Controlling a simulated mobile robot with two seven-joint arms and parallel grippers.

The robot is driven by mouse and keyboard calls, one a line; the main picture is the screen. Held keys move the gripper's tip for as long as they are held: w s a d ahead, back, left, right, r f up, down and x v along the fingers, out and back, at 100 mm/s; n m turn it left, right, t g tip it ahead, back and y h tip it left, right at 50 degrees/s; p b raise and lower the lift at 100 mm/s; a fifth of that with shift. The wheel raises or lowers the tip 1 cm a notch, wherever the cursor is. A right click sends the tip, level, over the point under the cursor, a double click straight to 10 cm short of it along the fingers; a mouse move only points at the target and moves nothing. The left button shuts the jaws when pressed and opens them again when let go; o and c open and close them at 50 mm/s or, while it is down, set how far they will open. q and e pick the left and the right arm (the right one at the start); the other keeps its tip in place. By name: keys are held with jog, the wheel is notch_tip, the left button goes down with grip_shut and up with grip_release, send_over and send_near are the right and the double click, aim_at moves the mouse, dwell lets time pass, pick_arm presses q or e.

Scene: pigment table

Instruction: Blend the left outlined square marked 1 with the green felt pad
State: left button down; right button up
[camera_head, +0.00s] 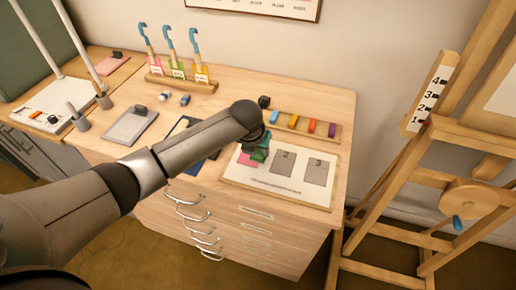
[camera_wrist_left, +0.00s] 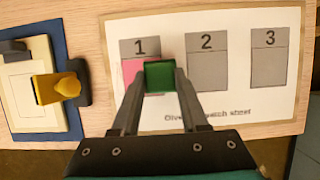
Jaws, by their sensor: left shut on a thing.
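The white practice sheet (camera_wrist_left: 210,112) lies on the table with three outlined squares in a row. The left square, marked 1 (camera_wrist_left: 139,47), is grey at its top and pink (camera_wrist_left: 130,68) in the part showing below. My left gripper (camera_wrist_left: 160,80) is shut on the green felt pad (camera_wrist_left: 161,75). The pad is over the right part of square 1 and hides some of it; I cannot tell whether it touches the sheet. In the head view the pad (camera_head: 259,155) shows under my left wrist, with pink (camera_head: 245,160) beside it. My right gripper is not in view.
Squares 2 (camera_wrist_left: 206,65) and 3 (camera_wrist_left: 269,65) are plain grey. A rack of coloured sticks (camera_head: 305,127) stands behind the sheet. A blue-edged board with a yellow piece (camera_wrist_left: 60,88) lies left of the sheet. The table's front edge is close below the sheet.

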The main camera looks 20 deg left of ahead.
pick_arm(q)
jog(key=shift+f+b, duration=0.5)
jog(key=shift+f, duration=0.45)
dwell(0.4)
jog(key=shift+a, duration=0.1)
